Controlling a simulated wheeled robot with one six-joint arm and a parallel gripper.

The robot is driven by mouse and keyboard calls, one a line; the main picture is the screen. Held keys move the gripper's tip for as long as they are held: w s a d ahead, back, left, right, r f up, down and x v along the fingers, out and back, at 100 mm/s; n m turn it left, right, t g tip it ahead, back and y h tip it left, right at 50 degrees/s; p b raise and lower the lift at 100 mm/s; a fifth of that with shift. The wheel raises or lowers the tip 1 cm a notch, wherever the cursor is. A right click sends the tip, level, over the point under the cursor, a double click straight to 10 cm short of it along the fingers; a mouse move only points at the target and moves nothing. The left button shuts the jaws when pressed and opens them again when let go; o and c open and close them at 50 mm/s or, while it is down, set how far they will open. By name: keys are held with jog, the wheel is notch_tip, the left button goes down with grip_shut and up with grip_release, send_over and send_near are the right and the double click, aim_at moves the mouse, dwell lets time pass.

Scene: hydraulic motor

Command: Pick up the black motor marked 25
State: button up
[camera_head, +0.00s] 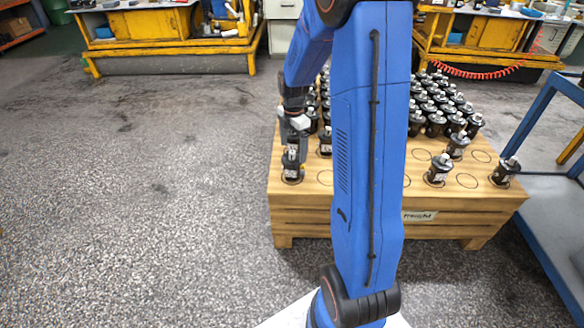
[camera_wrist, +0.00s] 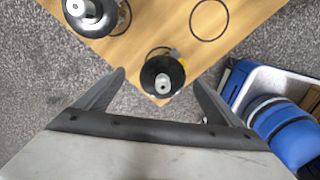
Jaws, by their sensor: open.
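A black motor (camera_head: 292,170) with a white label stands upright at the front left corner of the wooden crate; the number on it is too small to read. In the wrist view a black motor (camera_wrist: 150,86) with a silver shaft stands at the crate corner, ahead of my jaws. My gripper (camera_head: 295,143) points down over the corner motor in the head view. In the wrist view my gripper (camera_wrist: 158,78) is open, with one finger on each side of that motor. I cannot tell whether the fingers touch it. Other black motors (camera_head: 437,172) look alike, and no 25 is legible.
The wooden crate (camera_head: 370,222) carries several motors packed at the back and a few along its front, with empty marked circles between. A blue metal frame (camera_head: 536,110) stands to the right. Yellow machines (camera_head: 170,45) stand behind. The floor at left is clear.

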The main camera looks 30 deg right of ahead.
aim_at(293, 157)
notch_tip(293, 157, down, 5)
jog(key=shift+s+a+f, duration=0.1)
jog(key=shift+f, duration=0.75)
jog(key=shift+s+a+f, duration=0.15)
jog(key=shift+f, duration=0.75)
jog(key=shift+s+a+f, duration=0.1)
jog(key=shift+f, duration=0.75)
jog(key=c, duration=2)
jog(key=shift+c, duration=0.8)
jog(key=shift+r, duration=0.15)
